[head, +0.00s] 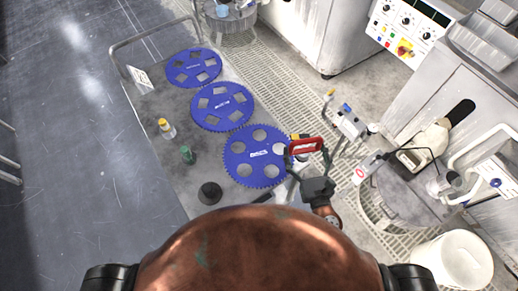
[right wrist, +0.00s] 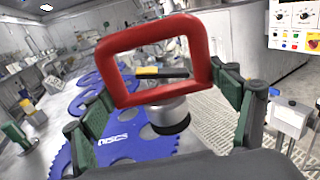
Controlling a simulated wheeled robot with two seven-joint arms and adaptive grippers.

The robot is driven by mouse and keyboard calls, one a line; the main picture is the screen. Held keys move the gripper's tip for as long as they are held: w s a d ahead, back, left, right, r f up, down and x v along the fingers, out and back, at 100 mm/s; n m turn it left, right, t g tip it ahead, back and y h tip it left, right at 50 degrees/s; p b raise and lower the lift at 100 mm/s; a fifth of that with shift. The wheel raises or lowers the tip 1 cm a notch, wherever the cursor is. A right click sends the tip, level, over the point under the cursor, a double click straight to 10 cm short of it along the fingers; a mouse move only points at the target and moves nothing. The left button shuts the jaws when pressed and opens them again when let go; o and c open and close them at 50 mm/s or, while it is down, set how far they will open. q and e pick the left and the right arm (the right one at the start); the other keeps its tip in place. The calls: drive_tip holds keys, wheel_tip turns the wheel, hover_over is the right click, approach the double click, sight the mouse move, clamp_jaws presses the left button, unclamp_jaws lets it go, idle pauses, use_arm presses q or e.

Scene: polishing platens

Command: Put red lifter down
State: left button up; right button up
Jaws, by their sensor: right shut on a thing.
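The red lifter (head: 306,146) is a red rectangular frame handle, held above the right side of the nearest blue disc (head: 247,172) in the head view. My right gripper (head: 307,162) is shut on it. In the right wrist view the red lifter (right wrist: 152,62) stands upright between the green-padded fingers of my right gripper (right wrist: 165,115). A grey cylinder with a dark base (right wrist: 169,114) shows behind and below the red frame; I cannot tell whether it belongs to the lifter. My left gripper is not in view.
Two more blue discs (head: 222,106) (head: 194,67) lie farther back on the grey cart (head: 152,106). A polishing machine (head: 400,200) is at right, with a white bucket (head: 452,262).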

drive_tip(key=w+a+r+n+g+y+b, duration=0.15)
drive_tip(key=w+a+n+g+y, duration=0.25)
drive_tip(key=a, duration=0.5)
drive_tip(key=w+a+r+n+g+y+b, duration=0.1)
drive_tip(key=w+a+r+n+g+y, duration=0.25)
drive_tip(key=a, duration=0.65)
drive_tip(key=w+a+n+g+y+b, duration=0.1)
drive_tip(key=w+a+n+g+y, duration=0.25)
drive_tip(key=a+y, duration=0.4)
drive_tip(key=shift+n+h, duration=0.3)
drive_tip(key=shift+h, duration=0.5)
drive_tip(key=s+d+f, duration=0.1)
drive_tip(key=d+f, duration=0.2)
drive_tip(key=s+d+f+b, duration=0.1)
drive_tip(key=s+d+f, duration=0.1)
drive_tip(key=d+f, duration=0.1)
drive_tip(key=s+d+f+b, duration=0.1)
drive_tip(key=s+d+f, duration=0.1)
drive_tip(key=d+f, duration=0.1)
drive_tip(key=shift+d, duration=0.55)
drive_tip(key=f, duration=0.2)
drive_tip(key=d+f+b, duration=0.1)
drive_tip(key=shift+s, duration=0.3)
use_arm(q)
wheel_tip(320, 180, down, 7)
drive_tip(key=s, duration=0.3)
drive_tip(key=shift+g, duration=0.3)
use_arm(e)
drive_tip(key=shift+a+f, duration=0.1)
drive_tip(key=shift+f, duration=0.35)
